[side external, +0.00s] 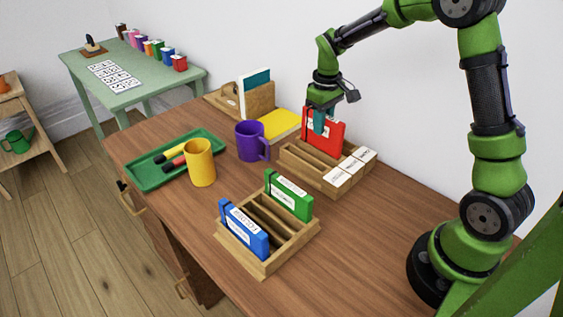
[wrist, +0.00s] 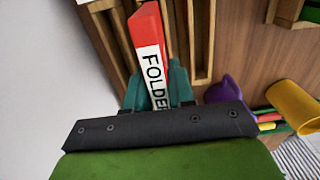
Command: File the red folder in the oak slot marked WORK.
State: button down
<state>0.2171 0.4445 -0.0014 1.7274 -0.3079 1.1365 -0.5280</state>
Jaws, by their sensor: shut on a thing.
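The red folder (side external: 325,132) is upright at the back, wall-side part of the oak rack (side external: 330,186). My gripper (side external: 319,121) is shut on its top edge with teal fingers. In the wrist view the folder (wrist: 149,35), its white label reading "FOLDE…", runs slightly slanted to the slots of the rack (wrist: 203,40). I cannot tell how far its lower edge is inside a slot. White label cards (side external: 350,167) sit on the rack's right end. Their words are too small to read, so I cannot tell which slot is WORK.
A second wooden rack (side external: 264,268) in front holds a blue folder (side external: 243,230) and a green folder (side external: 288,195). A purple mug (side external: 251,141), yellow mug (side external: 200,162), green tray (side external: 144,179) with markers and yellow pad (side external: 279,123) stand left. The white wall is close behind.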

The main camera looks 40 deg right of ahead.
jog(key=shift+f, duration=1.8)
jog(key=c, duration=0.9)
grip_release()
notch_tip(320, 180, up, 16)
jog(key=s+a+m+t, duration=0.1)
jog(key=s+a+t, duration=0.1)
jog(key=s+a, duration=0.2)
jog(key=s+a+r+m+t+y, duration=0.1)
jog(key=s+a, duration=0.3)
jog(key=s, duration=0.4)
jog(key=s+a+r+m+t+y, duration=0.1)
jog(key=s+a+m+t, duration=0.1)
jog(key=s+a+t, duration=0.2)
jog(key=shift+s+a, duration=0.15)
jog(key=shift+s, duration=0.45)
jog(key=shift+s+a, duration=0.15)
jog(key=shift+s, duration=0.45)
